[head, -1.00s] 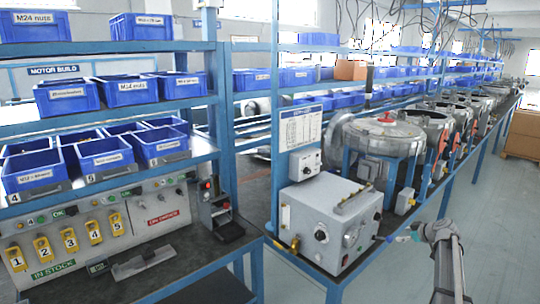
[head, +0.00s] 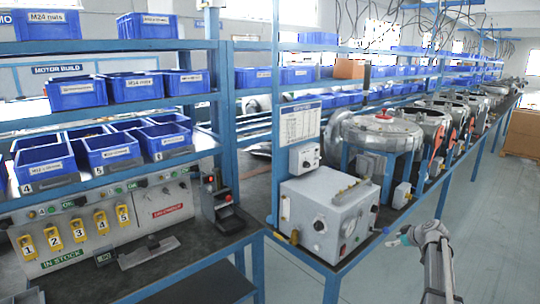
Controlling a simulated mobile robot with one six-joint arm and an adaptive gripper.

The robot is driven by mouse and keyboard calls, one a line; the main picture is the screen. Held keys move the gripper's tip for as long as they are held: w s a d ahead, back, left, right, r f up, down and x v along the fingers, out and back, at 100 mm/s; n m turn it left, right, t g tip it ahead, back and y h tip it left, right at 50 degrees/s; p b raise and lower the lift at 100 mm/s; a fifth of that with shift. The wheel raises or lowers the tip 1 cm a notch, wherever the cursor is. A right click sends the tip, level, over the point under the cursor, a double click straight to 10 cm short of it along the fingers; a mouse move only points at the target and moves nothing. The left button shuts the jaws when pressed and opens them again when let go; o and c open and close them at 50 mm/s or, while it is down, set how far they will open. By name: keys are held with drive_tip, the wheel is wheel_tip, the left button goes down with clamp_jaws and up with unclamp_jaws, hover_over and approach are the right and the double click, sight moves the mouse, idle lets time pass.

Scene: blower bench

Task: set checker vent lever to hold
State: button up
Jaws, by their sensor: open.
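The grey metal box (head: 325,215) that appears to be the checker stands on the near bench end, with a dark knob and a round gauge on its faces. A small dark lever-like part (head: 380,230) sticks out at its right side; it is too small to tell its setting or read any label. My gripper (head: 396,240) is at the right of the box, past the bench edge, apart from the box and with nothing seen in it. The fingers are small in view and look open.
A large round metal housing (head: 380,133) stands behind the box, with more along the bench. A blue upright (head: 274,120) rises to the left. Blue bins (head: 113,148) fill shelves at left. The floor (head: 480,220) at right is clear.

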drive_tip(key=s+a+f+m+g+b, duration=0.1)
drive_tip(key=s+a+f+g+b, duration=0.35)
drive_tip(key=a, duration=0.75)
drive_tip(key=s+a+f+m+g+h+b, duration=0.1)
drive_tip(key=s+a+f+m+g+h, duration=0.1)
drive_tip(key=s+a+f, duration=0.5)
drive_tip(key=s+a+m+g+h+b, duration=0.15)
drive_tip(key=s+a, duration=0.35)
drive_tip(key=s, duration=0.5)
drive_tip(key=s+a+f+m+g+h+b, duration=0.1)
drive_tip(key=s+a+f+m, duration=0.25)
drive_tip(key=s+a, duration=0.4)
wheel_tip(320, 180, up, 13)
drive_tip(key=s+d+p, duration=0.1)
drive_tip(key=p, duration=1.1)
drive_tip(key=shift+d+f+p, duration=0.15)
drive_tip(key=shift+d+p, duration=0.1)
drive_tip(key=shift+p, duration=0.05)
drive_tip(key=shift+s, duration=0.1)
